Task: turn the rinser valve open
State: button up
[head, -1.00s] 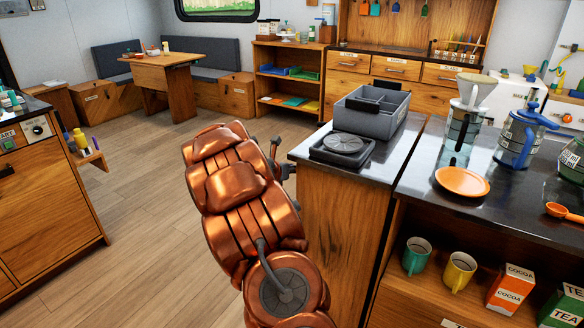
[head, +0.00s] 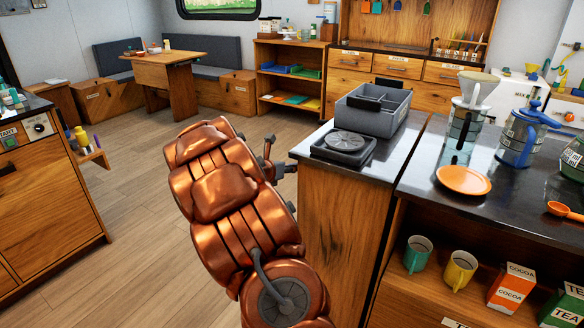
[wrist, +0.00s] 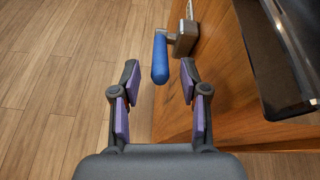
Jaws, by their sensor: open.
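The rinser valve's blue handle (wrist: 160,58) shows in the wrist view, on a grey metal fitting (wrist: 184,37) at the wooden side of the counter. The handle points toward the camera side of the picture. My gripper (wrist: 158,73) is open, and the blue handle appears between its two purple-padded fingers, with a gap on each side. I cannot tell how deep the handle sits between them. In the head view my gripper (head: 277,164) is mostly hidden behind my copper arm, beside the counter's left side. The handle cannot be made out there. The rinser (head: 343,146) sits on the counter top.
A grey divided bin (head: 371,112) stands behind the rinser. The dark counter edge (wrist: 275,60) overhangs to the right in the wrist view. An orange plate (head: 463,180) and blue-lidded jug (head: 517,138) are farther right. The wooden floor (head: 130,190) left of my arm is clear.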

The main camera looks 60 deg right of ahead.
jog(key=v, duration=0.8)
jog(key=shift+a, duration=0.2)
